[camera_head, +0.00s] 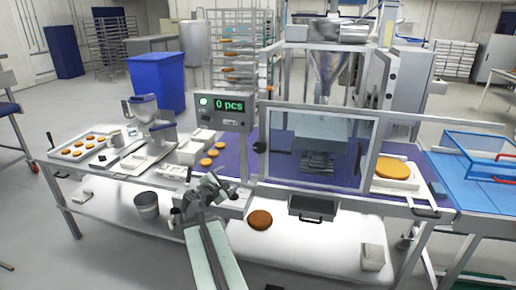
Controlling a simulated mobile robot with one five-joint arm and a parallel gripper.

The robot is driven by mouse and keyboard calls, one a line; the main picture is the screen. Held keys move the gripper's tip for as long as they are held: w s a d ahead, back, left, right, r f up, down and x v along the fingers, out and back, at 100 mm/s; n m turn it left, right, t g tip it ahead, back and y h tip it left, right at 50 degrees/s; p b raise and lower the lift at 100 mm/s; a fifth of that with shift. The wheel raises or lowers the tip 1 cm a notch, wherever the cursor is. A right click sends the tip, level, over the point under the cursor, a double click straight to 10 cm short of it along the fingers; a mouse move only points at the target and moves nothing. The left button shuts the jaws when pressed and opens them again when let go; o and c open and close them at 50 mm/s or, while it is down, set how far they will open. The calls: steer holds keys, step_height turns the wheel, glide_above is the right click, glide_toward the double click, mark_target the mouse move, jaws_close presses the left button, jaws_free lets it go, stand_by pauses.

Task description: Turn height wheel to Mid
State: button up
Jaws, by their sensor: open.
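My gripper (212,182) is at the end of my pale arm, low in front of the machine and below the display. Its jaws look open and empty. A round black knob (260,146) sits on the left post of the machine's clear guard; it may be the height wheel, but no label or Mid mark is readable. My gripper is below and left of this knob, apart from it. The display box (233,110) reads "0 pcs" beside a lit green lamp. A steel hopper (326,68) stands above the guard (320,145).
A tray of biscuits (83,149) and a small white machine (152,118) stand at left. Several biscuits lie on the purple belt (232,160). A large round biscuit (393,168) lies at right near a blue wire basket (487,150). A drawer (312,208) juts out at front.

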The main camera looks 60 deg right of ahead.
mark_target(259, 148)
steer(key=s+d+r+n+t+h, duration=0.1)
steer(key=s+d+r+n+h, duration=0.2)
steer(key=s+d+r+n, duration=0.45)
steer(key=x, duration=0.4)
steer(key=w+x, duration=0.1)
steer(key=x, duration=0.4)
steer(key=shift+w+f, duration=0.25)
steer(key=shift+w, duration=0.05)
steer(key=c, duration=1.4)
steer(key=shift+o, duration=0.2)
